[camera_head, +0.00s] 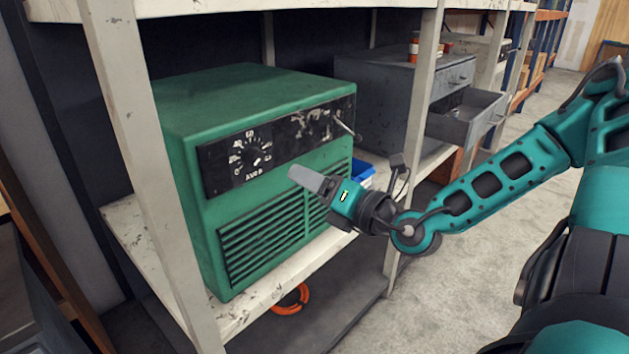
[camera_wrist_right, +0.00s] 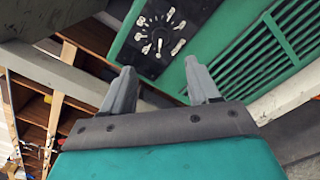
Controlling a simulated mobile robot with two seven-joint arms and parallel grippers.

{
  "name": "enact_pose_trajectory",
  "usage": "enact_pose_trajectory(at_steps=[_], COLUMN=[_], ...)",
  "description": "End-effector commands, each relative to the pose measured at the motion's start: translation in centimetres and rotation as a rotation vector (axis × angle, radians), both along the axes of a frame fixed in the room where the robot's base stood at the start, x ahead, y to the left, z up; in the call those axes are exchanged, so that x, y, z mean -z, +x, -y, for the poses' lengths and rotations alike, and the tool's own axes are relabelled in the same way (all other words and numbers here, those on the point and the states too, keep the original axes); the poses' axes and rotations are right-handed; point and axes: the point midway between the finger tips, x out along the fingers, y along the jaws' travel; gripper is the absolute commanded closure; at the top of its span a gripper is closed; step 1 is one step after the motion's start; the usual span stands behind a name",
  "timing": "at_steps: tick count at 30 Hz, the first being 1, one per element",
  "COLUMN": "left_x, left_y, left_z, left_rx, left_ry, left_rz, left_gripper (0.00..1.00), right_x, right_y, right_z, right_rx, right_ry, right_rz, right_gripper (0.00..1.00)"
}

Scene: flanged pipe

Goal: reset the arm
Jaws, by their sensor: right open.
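My right arm comes in from the right in the head view, and its gripper (camera_head: 306,181) is in front of the green machine (camera_head: 262,92), near its front panel. In the right wrist view my right gripper (camera_wrist_right: 162,92) has its two grey fingers apart with nothing between them. The machine has a black panel with a round dial (camera_head: 252,155) and vents below. The dial also shows in the right wrist view (camera_wrist_right: 160,32), beyond the fingers and apart from them. My left gripper is not in view.
The machine stands on a worn white shelf (camera_head: 262,312) with upright posts (camera_head: 150,165). A grey cabinet with an open drawer (camera_head: 466,118) stands behind to the right, and a blue bin (camera_head: 361,172) lies beside the machine. An orange ring (camera_head: 290,301) is below. Floor at right is clear.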

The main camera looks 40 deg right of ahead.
Motion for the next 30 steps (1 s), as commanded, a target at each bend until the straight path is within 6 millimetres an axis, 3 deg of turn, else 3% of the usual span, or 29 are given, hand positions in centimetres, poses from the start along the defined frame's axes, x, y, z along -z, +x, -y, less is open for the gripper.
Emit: enact_pose_trajectory(at_steps=[20, 23, 26, 30], left_x=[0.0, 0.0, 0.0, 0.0], left_y=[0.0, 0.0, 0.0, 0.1], left_z=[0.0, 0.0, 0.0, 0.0], left_rx=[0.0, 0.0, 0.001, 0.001], left_ry=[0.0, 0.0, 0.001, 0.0], left_rz=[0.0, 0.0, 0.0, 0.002], left_gripper=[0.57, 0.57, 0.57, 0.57], right_x=[0.2, 1.5, 4.3, 9.8], right_y=[-0.2, -0.2, -0.4, -1.3], right_z=[0.1, 0.3, 0.5, 0.2], right_rx=[0.004, 0.03, 0.081, 0.175], right_ry=[0.009, 0.059, 0.169, 0.396], right_rz=[-0.005, -0.033, -0.094, -0.217], right_gripper=[0.4, 0.4, 0.4, 0.4])
